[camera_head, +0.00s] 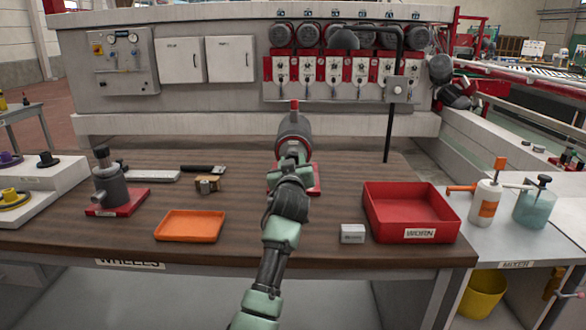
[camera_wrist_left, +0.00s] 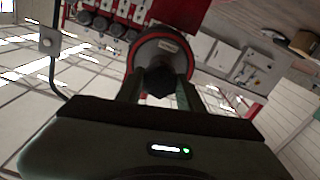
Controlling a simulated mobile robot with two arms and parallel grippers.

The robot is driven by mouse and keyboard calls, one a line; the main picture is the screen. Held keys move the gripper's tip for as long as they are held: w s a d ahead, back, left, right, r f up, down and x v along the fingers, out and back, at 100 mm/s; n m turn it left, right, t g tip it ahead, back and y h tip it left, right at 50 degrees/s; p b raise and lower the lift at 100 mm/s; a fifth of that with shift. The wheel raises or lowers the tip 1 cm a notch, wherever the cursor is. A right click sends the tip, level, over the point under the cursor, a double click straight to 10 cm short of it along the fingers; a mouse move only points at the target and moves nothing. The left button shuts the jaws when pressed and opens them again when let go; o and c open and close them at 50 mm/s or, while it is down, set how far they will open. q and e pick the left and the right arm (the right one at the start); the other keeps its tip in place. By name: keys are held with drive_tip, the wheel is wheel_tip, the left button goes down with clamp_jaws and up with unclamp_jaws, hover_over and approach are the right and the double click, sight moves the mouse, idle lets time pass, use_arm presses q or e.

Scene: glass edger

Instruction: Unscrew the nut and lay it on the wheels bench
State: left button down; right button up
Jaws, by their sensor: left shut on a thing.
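The spindle unit (camera_head: 294,127) is a grey cylinder with a red top piece, standing over a red base (camera_head: 316,180) on the wooden wheels bench (camera_head: 345,172). My left gripper (camera_head: 292,160) reaches its near face. In the left wrist view, a round disc with a red rim (camera_wrist_left: 183,57) faces me. The dark nut (camera_wrist_left: 161,80) sits in front of its middle, and my left gripper (camera_wrist_left: 158,88) is shut on it. Whether the nut is still on the thread cannot be told. The nut is hidden in the head view. My right gripper is not in view.
An orange tray (camera_head: 190,226) lies on the bench's front left, with a second grey unit (camera_head: 110,186) farther left. A red WORN bin (camera_head: 410,212) and a small grey block (camera_head: 352,233) are on the right. Bare wood lies between tray and arm.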

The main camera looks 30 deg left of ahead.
use_arm(q)
drive_tip(key=n, duration=0.4)
drive_tip(key=n+b, duration=0.1)
drive_tip(key=n, duration=0.6)
drive_tip(key=shift+s+a+f+n+b, duration=0.2)
drive_tip(key=shift+a+n+b, duration=0.1)
drive_tip(key=shift+a+b, duration=0.1)
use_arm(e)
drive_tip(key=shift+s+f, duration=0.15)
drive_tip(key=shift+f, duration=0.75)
use_arm(q)
drive_tip(key=c, duration=1.2)
unclamp_jaws()
drive_tip(key=shift+o, duration=0.8)
drive_tip(key=shift+s+a+f, duration=0.1)
drive_tip(key=shift+s+a, duration=0.05)
drive_tip(key=shift+a, duration=0.1)
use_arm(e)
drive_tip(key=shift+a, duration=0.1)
use_arm(q)
drive_tip(key=shift+d, duration=0.2)
